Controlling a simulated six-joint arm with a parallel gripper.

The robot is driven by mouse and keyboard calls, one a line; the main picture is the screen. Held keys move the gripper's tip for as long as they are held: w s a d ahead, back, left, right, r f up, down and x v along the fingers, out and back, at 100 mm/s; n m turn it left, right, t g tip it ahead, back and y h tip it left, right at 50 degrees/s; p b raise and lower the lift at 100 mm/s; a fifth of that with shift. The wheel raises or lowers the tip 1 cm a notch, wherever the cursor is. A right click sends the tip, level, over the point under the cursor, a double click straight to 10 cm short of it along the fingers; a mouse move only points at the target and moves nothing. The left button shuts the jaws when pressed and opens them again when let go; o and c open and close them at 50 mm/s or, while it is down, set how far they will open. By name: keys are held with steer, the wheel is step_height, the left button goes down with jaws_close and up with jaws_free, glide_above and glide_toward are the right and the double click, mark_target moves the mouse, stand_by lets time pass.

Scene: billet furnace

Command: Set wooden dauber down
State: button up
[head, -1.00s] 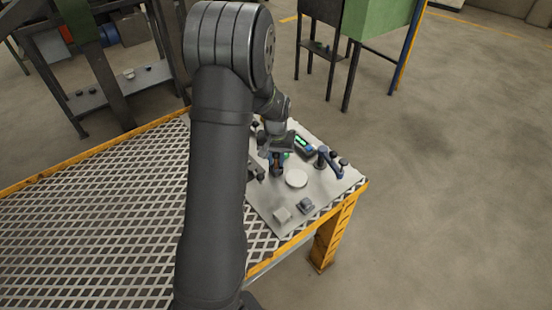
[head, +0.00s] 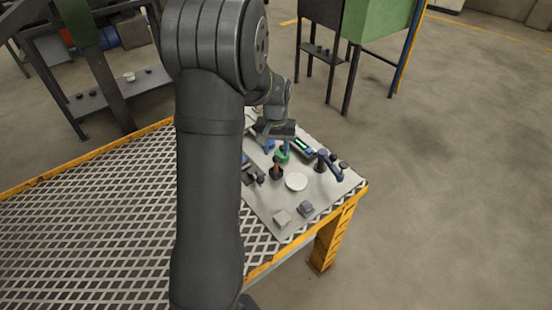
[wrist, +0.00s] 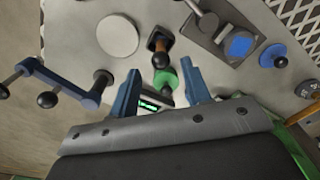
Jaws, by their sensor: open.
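The wooden dauber (head: 277,163) stands upright in a dark holder (head: 277,174) on the grey plate at the table corner. In the wrist view, the dauber (wrist: 164,46) shows its brown wood and a dark rounded knob beyond my fingertips. My gripper (head: 278,147) is open and apart from the dauber, behind it in the head view. In the wrist view, the two blue fingers of my gripper (wrist: 161,71) are spread with nothing held. A green round piece (wrist: 166,82) appears between them, below. The dauber's lower end is hidden in the holder.
A white disc (head: 296,182) lies right of the dauber. A blue-armed fixture (head: 329,164) and a device with a green display (head: 304,147) stand at the right. Two small blocks sit near the front. Dark equipment (wrist: 225,35) is close to the holder.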

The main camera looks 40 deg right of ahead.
mark_target(276, 157)
step_height(276, 157, up, 6)
steer(key=shift+f, duration=0.15)
stand_by(0.3)
step_height(276, 157, down, 12)
steer(key=shift+f, duration=0.15)
step_height(276, 157, up, 2)
steer(key=shift+r, duration=1.1)
